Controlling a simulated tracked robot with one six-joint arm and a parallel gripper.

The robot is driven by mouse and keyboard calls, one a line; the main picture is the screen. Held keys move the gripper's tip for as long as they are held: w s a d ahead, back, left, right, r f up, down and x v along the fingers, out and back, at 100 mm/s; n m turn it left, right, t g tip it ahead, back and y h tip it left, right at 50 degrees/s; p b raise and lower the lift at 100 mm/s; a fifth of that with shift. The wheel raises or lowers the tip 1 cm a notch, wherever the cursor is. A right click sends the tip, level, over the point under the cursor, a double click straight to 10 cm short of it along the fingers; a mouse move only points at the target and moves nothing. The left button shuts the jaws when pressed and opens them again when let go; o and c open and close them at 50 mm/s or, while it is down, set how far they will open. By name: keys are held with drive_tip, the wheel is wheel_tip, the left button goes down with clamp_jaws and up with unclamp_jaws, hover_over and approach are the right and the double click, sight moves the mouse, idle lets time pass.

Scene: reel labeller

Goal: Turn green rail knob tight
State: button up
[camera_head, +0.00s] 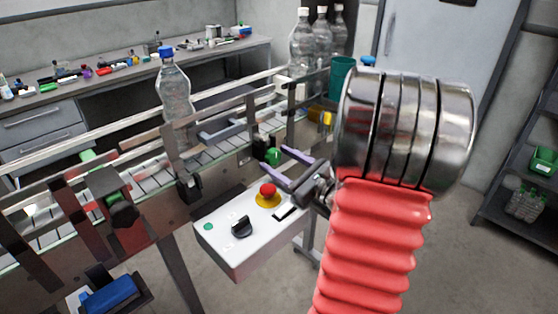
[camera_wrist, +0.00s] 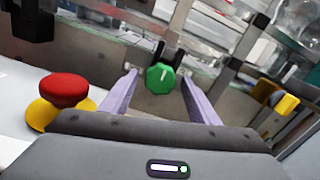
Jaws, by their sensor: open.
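The green rail knob (camera_wrist: 160,78) is a faceted knob with a pale line on its face, on a dark bracket at the conveyor's side. In the wrist view it sits between and just beyond the tips of my gripper (camera_wrist: 155,88), whose two lilac fingers stand apart with nothing held. In the head view the green knob (camera_head: 272,156) shows just left of my gripper (camera_head: 276,164), whose fingers point toward it. I cannot tell whether either finger touches the knob.
A control box (camera_head: 237,262) with a red emergency button (camera_head: 268,190) and a black switch (camera_head: 241,227) lies close below my gripper. A clear bottle with a blue cap (camera_head: 174,92) stands on the conveyor. A yellow part (camera_wrist: 286,105) is right of the fingers.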

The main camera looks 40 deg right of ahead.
drive_tip(key=shift+w, duration=0.2)
drive_tip(key=shift+c, duration=0.5)
drive_tip(key=c, duration=0.9)
